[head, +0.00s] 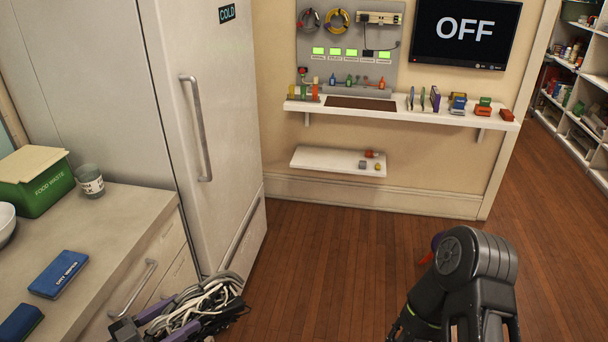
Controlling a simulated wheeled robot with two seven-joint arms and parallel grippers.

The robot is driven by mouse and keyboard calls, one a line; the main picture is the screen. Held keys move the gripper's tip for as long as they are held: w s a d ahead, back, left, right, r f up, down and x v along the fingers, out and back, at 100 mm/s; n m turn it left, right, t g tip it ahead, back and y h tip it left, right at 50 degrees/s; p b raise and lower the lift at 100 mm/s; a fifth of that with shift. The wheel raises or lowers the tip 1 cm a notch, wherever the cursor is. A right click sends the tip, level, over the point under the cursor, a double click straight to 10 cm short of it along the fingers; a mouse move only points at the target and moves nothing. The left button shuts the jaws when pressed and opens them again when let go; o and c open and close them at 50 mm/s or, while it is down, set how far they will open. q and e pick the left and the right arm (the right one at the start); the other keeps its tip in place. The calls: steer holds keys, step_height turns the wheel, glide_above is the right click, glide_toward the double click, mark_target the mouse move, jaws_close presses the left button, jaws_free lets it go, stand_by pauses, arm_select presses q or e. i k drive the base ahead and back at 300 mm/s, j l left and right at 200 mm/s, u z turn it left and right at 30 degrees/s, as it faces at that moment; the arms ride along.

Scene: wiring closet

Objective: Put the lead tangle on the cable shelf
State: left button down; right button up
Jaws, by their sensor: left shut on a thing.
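The lead tangle (200,302), a loose bundle of white, grey and black cables, is at the bottom left of the head view. My left gripper (178,325) is shut on it, in front of the counter drawers; the cables hide most of its fingers. A long white wall shelf (395,114) and a shorter, lower white shelf (318,158) are on the far wall, well away from the tangle. No label shows which is the cable shelf. My right arm is at the bottom right, but its gripper is out of view.
The lower shelf has small items at its right end and bare room at left. The upper shelf holds several small things. A tall fridge (222,60) and a counter (100,235) stand at left. Central floor is clear.

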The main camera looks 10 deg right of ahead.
mark_target(324, 161)
steer(key=i+l+z, duration=0.1)
steer(key=i+l, duration=0.25)
steer(key=i, duration=0.25)
steer(key=i+l+z, duration=0.1)
steer(key=i+l, duration=0.2)
steer(key=i, duration=0.25)
steer(key=i+l+z, duration=0.1)
steer(key=i+l, duration=0.15)
steer(key=i, duration=0.35)
steer(key=i+l+z, duration=0.1)
steer(key=i, duration=0.5)
steer(key=i+l+z, duration=0.1)
steer(key=i+l, duration=0.15)
steer(key=i, duration=0.4)
